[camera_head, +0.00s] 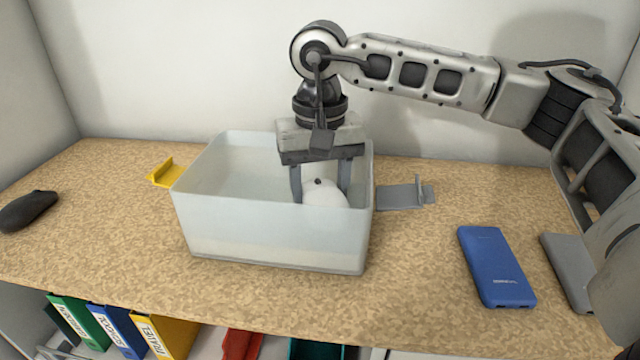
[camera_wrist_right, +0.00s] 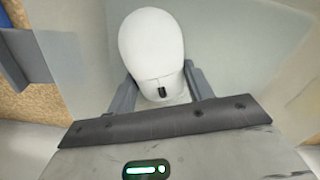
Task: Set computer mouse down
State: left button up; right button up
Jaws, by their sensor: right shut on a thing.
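A white computer mouse (camera_head: 325,194) is between the fingers of my right gripper (camera_head: 320,185), which is shut on it. The mouse is inside a translucent plastic box (camera_head: 270,235) on the shelf, in the box's right part. In the right wrist view the mouse (camera_wrist_right: 152,50) shows its rounded back and dark scroll wheel, with a finger of my right gripper (camera_wrist_right: 160,88) on each side. Whether the mouse touches the box floor I cannot tell. A second, black mouse (camera_head: 28,211) lies at the far left of the shelf. My left gripper is not in view.
A yellow holder (camera_head: 165,173) stands left of the box and a grey holder (camera_head: 405,196) right of it. A blue power bank (camera_head: 495,266) and a grey one (camera_head: 568,268) lie at the right. Binders (camera_head: 120,330) stand below. The shelf's left-front area is clear.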

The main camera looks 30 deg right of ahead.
aim_at(320, 185)
jog(key=o, duration=1)
jog(key=shift+f, duration=0.15)
notch_tip(320, 185, up, 12)
jog(key=shift+r+p, duration=0.2)
jog(key=shift+p, duration=0.1)
